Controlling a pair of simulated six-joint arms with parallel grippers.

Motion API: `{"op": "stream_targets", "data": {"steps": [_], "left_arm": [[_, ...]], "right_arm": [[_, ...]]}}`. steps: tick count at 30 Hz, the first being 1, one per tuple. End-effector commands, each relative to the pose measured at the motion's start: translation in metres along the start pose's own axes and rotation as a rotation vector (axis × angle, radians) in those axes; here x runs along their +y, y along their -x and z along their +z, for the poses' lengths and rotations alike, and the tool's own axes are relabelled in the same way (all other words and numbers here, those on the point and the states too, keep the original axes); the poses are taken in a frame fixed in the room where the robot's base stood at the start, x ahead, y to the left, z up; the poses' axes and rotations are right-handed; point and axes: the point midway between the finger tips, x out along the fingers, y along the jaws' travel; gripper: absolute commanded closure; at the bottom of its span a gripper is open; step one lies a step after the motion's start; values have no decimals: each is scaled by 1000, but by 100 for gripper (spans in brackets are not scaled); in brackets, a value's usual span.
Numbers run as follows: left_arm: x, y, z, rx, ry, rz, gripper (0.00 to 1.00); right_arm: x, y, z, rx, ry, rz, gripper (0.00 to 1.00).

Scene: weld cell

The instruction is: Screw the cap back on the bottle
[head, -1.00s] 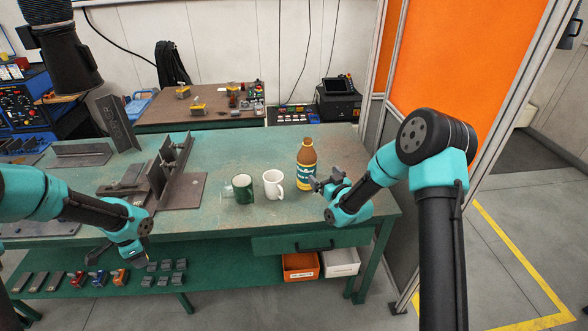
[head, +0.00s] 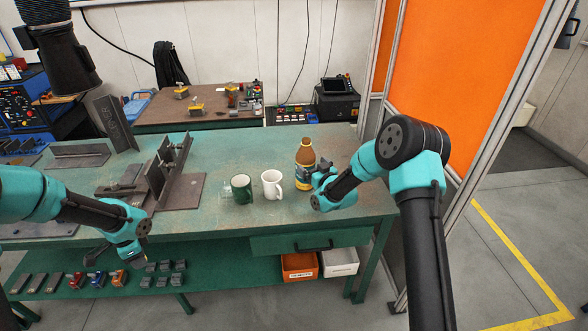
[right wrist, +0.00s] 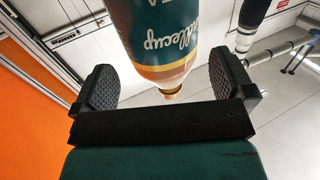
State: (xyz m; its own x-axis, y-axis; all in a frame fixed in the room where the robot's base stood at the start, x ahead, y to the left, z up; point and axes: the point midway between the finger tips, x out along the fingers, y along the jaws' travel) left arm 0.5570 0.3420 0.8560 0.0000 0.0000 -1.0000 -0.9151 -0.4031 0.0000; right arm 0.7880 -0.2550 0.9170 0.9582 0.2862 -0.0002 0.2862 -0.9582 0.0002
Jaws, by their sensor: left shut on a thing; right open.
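The bottle (head: 306,157), amber with a dark green and yellow label, stands upright on the right part of the green workbench. Its top is brown; I cannot tell a separate cap there. My right gripper (head: 318,178) is open, low at the bottle's right side. In the right wrist view the bottle (right wrist: 165,40) is between the spread fingers (right wrist: 168,88), with a gap on each side. My left gripper (head: 142,256) is at the bench's front edge, far left of the bottle. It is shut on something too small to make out.
A green mug (head: 241,188) and a white mug (head: 272,184) stand left of the bottle. A steel fixture (head: 180,190) stands further left on the workbench (head: 235,160). Orange and white bins (head: 299,266) are below. The bench behind the mugs is clear.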

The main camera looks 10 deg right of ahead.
Motion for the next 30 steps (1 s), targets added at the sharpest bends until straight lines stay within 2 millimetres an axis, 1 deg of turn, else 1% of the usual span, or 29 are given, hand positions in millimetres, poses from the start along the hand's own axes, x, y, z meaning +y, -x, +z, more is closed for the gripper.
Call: {"op": "stream_targets", "data": {"steps": [4, 12, 15, 30], "left_arm": [[0, 0, 0, 0, 0, 0, 83], [0, 0, 0, 0, 0, 0, 83], [0, 0, 0, 0, 0, 0, 83], [0, 0, 0, 0, 0, 0, 83]], "right_arm": [[-1, -9, 0, 2, 1, -1, 0], [-2, -43, 1, 2, 0, 0, 0], [-2, -50, 1, -1, 0, 0, 0], [-2, -52, 1, 0, 0, 0, 0]]}}
